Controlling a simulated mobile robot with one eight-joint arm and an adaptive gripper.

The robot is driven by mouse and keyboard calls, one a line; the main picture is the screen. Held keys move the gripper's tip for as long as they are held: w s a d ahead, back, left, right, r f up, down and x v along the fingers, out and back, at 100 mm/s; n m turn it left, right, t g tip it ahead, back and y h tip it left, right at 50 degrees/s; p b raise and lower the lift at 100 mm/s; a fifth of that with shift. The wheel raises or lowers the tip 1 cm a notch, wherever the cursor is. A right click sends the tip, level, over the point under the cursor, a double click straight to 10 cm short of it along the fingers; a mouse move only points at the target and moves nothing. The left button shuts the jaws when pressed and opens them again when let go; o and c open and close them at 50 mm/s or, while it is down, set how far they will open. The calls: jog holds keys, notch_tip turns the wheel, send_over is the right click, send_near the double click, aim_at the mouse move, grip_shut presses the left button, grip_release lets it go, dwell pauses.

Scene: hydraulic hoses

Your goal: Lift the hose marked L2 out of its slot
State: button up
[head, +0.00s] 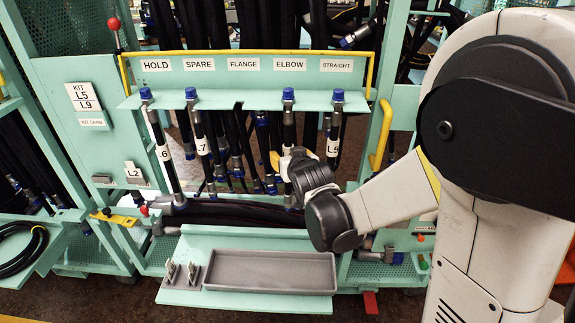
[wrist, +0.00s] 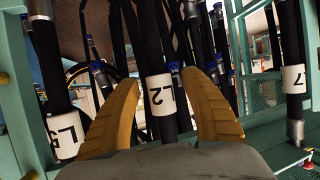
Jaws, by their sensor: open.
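The hose marked L2 (wrist: 160,93) stands upright between my gripper's two yellow fingers in the wrist view. Its white label faces the camera, with gaps visible on both sides. In the head view, the L2 hose (head: 289,118) hangs in the rack slot under the ELBOW sign, with a blue cap on top. In the wrist view, my gripper (wrist: 160,82) shows both fingers spread, not closed on the hose.
The L5 hose (head: 334,135) hangs close on the right under STRAIGHT. Hoses 7 (head: 201,145) and 6 (head: 162,152) hang to the left. The FLANGE slot (head: 239,104) is empty. A grey tray (head: 270,288) lies below. Dark hoses crowd behind.

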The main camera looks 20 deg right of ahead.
jog(key=shift+s+r, duration=0.1)
jog(key=shift+c, duration=0.5)
grip_shut()
jog(key=shift+r, duration=0.1)
jog(key=shift+r+p, duration=0.15)
jog(key=shift+p, duration=0.2)
jog(key=shift+s+r, duration=0.1)
jog(key=shift+r, duration=0.05)
jog(key=s+a+p, duration=0.1)
jog(key=s+a, duration=0.1)
jog(key=s, duration=0.6)
jog(key=s+a+p, duration=0.2)
jog(key=s+a, duration=0.1)
jog(key=s, duration=0.6)
jog(key=shift+a, duration=0.3)
jog(key=shift+w, duration=0.1)
